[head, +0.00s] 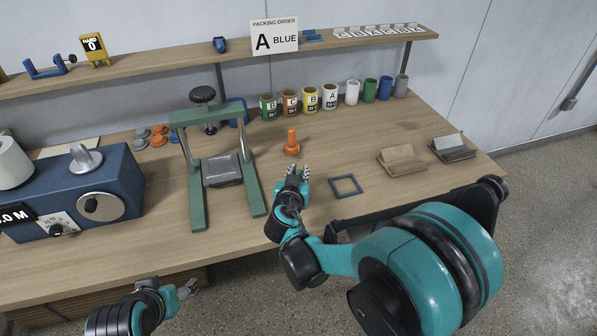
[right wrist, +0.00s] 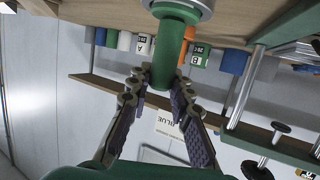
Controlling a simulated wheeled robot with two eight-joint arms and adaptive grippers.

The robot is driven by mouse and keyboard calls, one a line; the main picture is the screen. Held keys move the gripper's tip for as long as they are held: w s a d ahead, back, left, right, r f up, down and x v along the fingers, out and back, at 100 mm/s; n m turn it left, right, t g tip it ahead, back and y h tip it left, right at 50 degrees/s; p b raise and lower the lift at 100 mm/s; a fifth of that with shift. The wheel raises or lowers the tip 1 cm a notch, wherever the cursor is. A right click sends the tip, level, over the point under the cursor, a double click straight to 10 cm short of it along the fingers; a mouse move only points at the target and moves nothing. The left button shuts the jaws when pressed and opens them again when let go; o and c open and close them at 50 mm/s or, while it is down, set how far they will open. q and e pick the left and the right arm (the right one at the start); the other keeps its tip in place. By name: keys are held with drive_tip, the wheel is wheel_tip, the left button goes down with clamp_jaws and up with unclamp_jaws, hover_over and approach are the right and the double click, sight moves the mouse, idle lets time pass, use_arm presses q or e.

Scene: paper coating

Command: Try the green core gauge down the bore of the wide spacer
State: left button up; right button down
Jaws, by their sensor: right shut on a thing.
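My right gripper (right wrist: 158,80) is shut on the green core gauge (right wrist: 172,45), a green stem with a wider green collar. A pale grey round rim (right wrist: 196,5), possibly the wide spacer, shows at the collar's far end, cut by the frame edge. I cannot tell whether the gauge is inside it or only in line with it. In the head view the right gripper (head: 294,170) is low over the table, in front of an upright orange gauge (head: 291,143); its fingers hide the green gauge. My left gripper (head: 187,289) is at the bottom, its jaws unclear.
A green press frame (head: 194,196) stands left of the right gripper. A dark square frame (head: 345,186) lies to its right. Several cups (head: 330,97) line the back. Orange and grey rings (head: 158,136) lie behind the blue machine (head: 75,190). Two card holders (head: 402,160) stand at right.

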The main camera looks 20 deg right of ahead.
drive_tip(key=shift+f+b, duration=0.65)
drive_tip(key=shift+f, duration=0.15)
drive_tip(key=c, duration=1.3)
unclamp_jaws()
drive_tip(key=shift+s, duration=0.1)
drive_tip(key=v, duration=1.2)
